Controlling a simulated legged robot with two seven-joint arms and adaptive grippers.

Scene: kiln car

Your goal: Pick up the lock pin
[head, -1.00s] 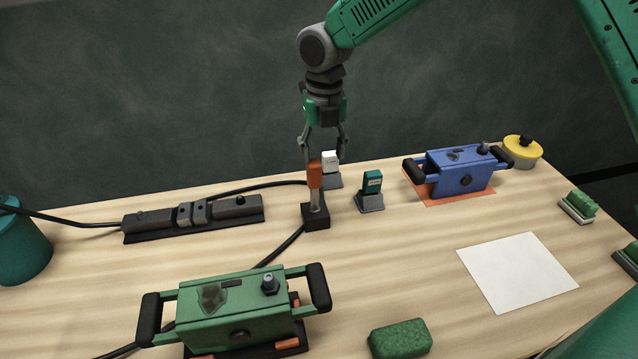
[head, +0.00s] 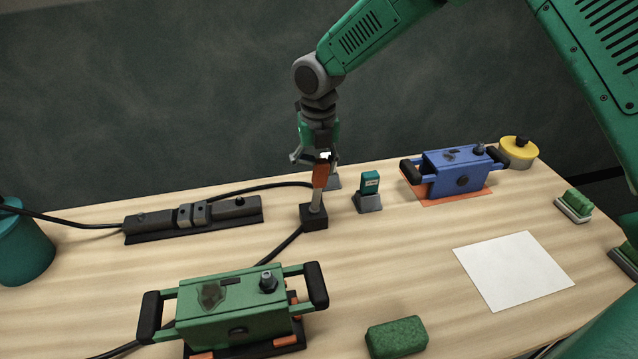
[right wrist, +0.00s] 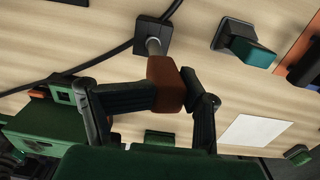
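The lock pin has an orange handle (head: 320,176) and a grey shaft, and stands in a small black block (head: 314,217) on the table. Its shaft still enters the block. My right gripper (head: 319,164) comes down from above, with its fingers at the top of the handle. In the right wrist view the gripper (right wrist: 168,92) has a dark finger against each side of the orange handle (right wrist: 166,85), shut on it. The shaft runs on from it to the black block (right wrist: 152,35). My left gripper is not in view.
A power strip (head: 193,218) lies left, a green box (head: 232,309) in front, a blue box (head: 459,172) right. A cable passes the block.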

